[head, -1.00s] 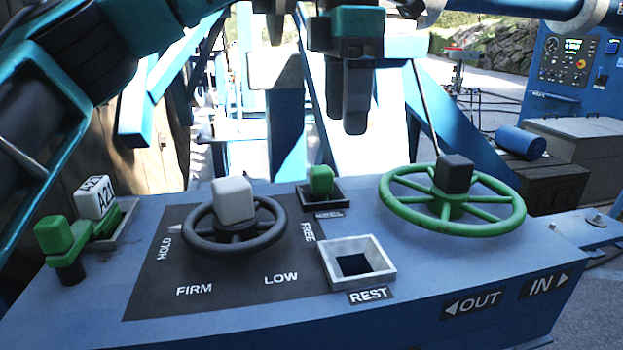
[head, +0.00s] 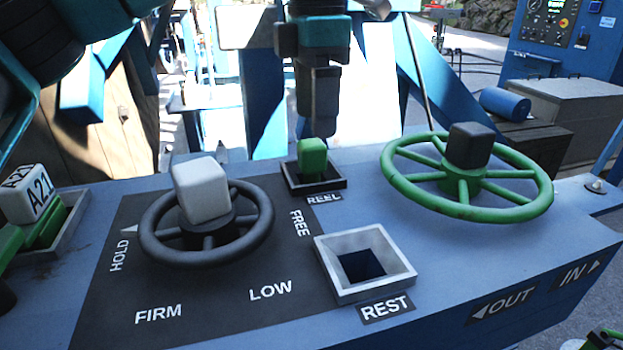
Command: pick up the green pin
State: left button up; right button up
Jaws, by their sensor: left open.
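The green pin (head: 312,157) stands upright in the dark square socket (head: 332,184) marked REEL, on the blue console. Its green top block shows; its lower part is hidden in the socket. My left gripper (head: 318,128) hangs pointing down just above and behind the pin in the picture, its fingertips apart from it. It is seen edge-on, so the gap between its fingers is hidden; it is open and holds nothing. My right gripper is not in view.
Left of the pin is a black handwheel (head: 152,230) with a pale knob. Right is a green handwheel (head: 400,185) with a dark knob. In front is an empty square socket (head: 404,278) marked REST. A block labelled A21 (head: 30,196) stands at the left edge.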

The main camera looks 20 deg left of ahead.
aim_at(312, 142)
pick_arm(q)
jog(key=f, duration=0.5)
jog(key=shift+s+a+f+b, duration=0.1)
jog(key=shift+a+f+b, duration=0.1)
jog(key=shift+f+b, duration=0.15)
jog(key=shift+r, duration=0.15)
grip_shut()
